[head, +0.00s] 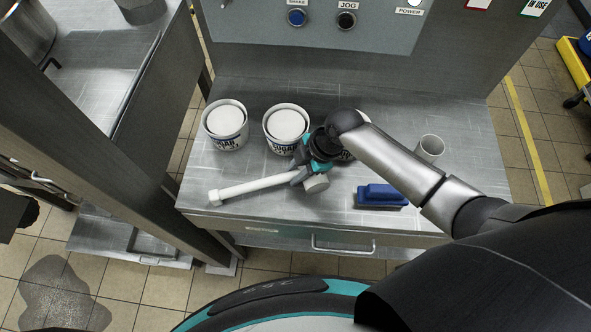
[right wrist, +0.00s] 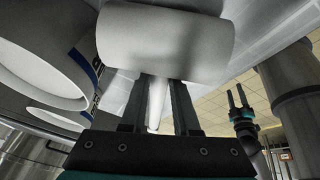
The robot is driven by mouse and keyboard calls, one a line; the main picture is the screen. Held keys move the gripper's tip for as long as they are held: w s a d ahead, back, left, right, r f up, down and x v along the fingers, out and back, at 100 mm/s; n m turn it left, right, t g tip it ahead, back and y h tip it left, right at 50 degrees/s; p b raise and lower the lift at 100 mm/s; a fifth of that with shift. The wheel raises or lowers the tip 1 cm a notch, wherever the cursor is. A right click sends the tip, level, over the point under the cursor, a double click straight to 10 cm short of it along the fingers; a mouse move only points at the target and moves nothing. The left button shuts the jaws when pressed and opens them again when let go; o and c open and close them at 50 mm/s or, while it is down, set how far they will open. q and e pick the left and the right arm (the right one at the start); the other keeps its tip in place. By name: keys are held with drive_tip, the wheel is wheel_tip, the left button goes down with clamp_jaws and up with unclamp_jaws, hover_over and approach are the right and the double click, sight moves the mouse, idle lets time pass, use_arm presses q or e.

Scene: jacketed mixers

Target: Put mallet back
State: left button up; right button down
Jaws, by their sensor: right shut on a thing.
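The mallet has a long white handle (head: 255,188) and a grey cylindrical head (head: 316,183). It lies across the front left of the metal table in the head view. My right gripper (head: 300,176) is shut on the mallet, close to its head. Whether the mallet touches the table or is held just above it, I cannot tell. In the right wrist view the head (right wrist: 165,42) spans the top and the handle (right wrist: 157,103) runs between the fingers. My left gripper (right wrist: 237,99) shows at the right of the wrist view, its fingers apart and empty.
Two labelled tubs (head: 225,125) (head: 286,128) stand behind the mallet; a third is mostly hidden by my right gripper. A blue brush (head: 382,195) and a metal cup (head: 430,148) are to the right. The table (head: 470,130) is bare at its far right. A button panel (head: 330,30) rises behind.

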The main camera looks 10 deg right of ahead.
drive_tip(key=c, duration=1.1)
unclamp_jaws()
drive_tip(key=shift+f, duration=0.15)
drive_tip(key=o, duration=0.4)
drive_tip(key=shift+o, duration=0.2)
drive_tip(key=shift+r, duration=0.3)
drive_tip(key=p+v, duration=0.1)
drive_tip(key=v, duration=1)
drive_tip(key=shift+d+r, duration=0.2)
drive_tip(key=shift+r, duration=0.1)
